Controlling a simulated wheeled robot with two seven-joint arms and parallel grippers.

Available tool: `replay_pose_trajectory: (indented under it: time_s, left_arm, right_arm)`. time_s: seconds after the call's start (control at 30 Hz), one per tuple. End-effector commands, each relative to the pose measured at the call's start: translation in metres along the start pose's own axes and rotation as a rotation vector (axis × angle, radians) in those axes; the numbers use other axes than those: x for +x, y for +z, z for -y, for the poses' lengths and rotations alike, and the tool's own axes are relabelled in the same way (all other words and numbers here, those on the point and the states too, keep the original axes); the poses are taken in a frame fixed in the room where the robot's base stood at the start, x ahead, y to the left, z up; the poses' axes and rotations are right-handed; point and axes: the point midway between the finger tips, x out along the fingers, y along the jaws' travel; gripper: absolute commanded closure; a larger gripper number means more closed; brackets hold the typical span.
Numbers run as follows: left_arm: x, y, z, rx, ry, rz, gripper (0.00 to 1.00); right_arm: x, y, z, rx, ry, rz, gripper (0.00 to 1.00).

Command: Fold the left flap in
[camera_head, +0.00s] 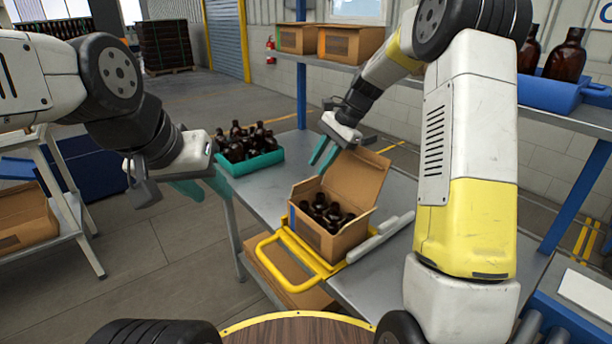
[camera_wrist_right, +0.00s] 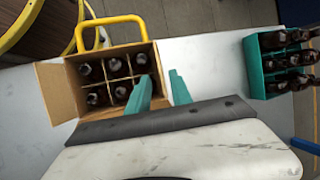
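An open cardboard box (camera_head: 318,236) of dark bottles (camera_head: 327,212) stands on the metal table. Its large back flap (camera_head: 357,180) is raised, and its right flap (camera_head: 357,221) sticks outward. That right flap (camera_wrist_right: 57,92) is at the left of the right wrist view. The left flap cannot be made out clearly. My right gripper (camera_head: 323,150) is open and empty, above and behind the box's left side. In the wrist view, one finger of my right gripper (camera_wrist_right: 160,88) overlaps the box's edge. My left gripper (camera_head: 204,184) looks open and empty, left of the table and well away from the box.
A teal crate (camera_head: 254,163) of bottles stands on the table behind the box, to the left. A yellow tubular handle frame (camera_head: 290,283) lies in front of the box. A shelf above the back holds cardboard boxes (camera_head: 350,44) and a blue bin (camera_head: 548,93).

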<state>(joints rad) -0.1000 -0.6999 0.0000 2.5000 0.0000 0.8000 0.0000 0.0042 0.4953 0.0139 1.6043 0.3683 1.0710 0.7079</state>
Motion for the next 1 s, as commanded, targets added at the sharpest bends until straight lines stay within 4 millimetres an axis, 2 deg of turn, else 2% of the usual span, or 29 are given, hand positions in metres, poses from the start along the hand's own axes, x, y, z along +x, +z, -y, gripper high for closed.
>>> replay_pose_trajectory:
  time_s: [0.2,0.4,0.53,0.8,0.93,1.0]
  left_arm:
    - [0.000,0.000,0.000,0.000,0.000,0.000,0.64]
    - [0.000,0.000,0.000,0.000,0.000,0.000,0.64]
    - [0.000,0.000,0.000,0.000,0.000,0.000,0.64]
    - [0.000,0.000,0.000,0.000,0.000,0.000,0.64]
    - [0.000,0.000,0.000,0.000,0.000,0.000,0.64]
    - [0.000,0.000,0.000,0.000,0.000,0.000,0.64]
  right_arm:
    - [0.036,0.001,-0.001,-0.001,0.001,0.004,0.74]
    - [0.062,0.001,0.000,-0.001,-0.001,0.004,0.74]
    - [0.070,0.001,0.000,-0.001,-0.002,0.003,0.74]
    - [0.071,0.001,0.000,-0.001,-0.003,0.002,0.74]
    - [0.071,0.001,0.000,-0.001,-0.003,0.002,0.99]
    - [0.071,0.001,0.000,-0.001,-0.003,0.002,1.00]
